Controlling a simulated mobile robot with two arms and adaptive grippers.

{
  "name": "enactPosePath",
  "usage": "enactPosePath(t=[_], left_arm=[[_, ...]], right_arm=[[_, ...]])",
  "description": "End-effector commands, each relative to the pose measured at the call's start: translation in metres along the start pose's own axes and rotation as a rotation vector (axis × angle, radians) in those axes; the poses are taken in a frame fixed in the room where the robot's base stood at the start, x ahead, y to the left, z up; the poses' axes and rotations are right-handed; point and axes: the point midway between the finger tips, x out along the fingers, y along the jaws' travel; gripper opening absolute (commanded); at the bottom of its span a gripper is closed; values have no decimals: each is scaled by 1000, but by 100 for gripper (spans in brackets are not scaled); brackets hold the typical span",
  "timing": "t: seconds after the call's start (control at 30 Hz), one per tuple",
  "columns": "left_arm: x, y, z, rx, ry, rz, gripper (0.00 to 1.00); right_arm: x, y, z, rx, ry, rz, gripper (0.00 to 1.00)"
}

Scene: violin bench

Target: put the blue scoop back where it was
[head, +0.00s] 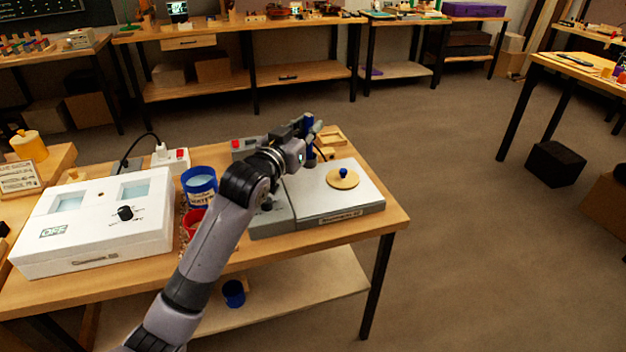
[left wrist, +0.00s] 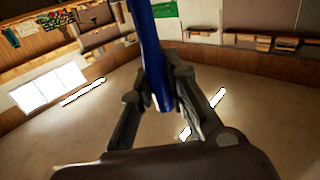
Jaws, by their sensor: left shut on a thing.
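My left gripper (head: 312,133) is above the back of the grey device (head: 350,206) on the bench. It is shut on the blue scoop (left wrist: 148,45), which shows as a long blue shaft between the fingers in the left wrist view; the gripper shows there too (left wrist: 160,95). In the head view only small blue parts of the scoop (head: 309,120) show around the fingers. I cannot tell the scoop's full shape. My right gripper is not in view.
On the bench are a white box (head: 100,245) marked OFF, a blue water container (head: 200,188), a red container (head: 191,217) partly behind my arm, and a wooden tray (head: 333,136). The device carries a wooden disc (head: 342,181). A blue cup (head: 233,293) is on the lower shelf.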

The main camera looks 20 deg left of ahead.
Motion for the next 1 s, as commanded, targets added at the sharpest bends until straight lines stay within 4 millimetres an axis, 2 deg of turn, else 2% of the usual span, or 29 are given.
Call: enactPosePath(t=[0.03, 0.1, 0.3, 0.47, 0.7, 1.0], left_arm=[[-1, 0, 17, -2, -5, 1, 0], [0, 0, 36, -2, -6, 0, 0], [0, -1, 72, -1, -1, 1, 0], [0, -1, 84, -1, 0, 1, 0], [0, -2, 118, 0, 0, 0, 0], [0, -2, 122, 0, 3, 1, 0]], right_arm=[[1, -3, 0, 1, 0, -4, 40], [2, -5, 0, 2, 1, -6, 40], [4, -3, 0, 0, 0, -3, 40], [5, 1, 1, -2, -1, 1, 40], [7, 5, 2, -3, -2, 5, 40], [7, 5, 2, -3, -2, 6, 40]])
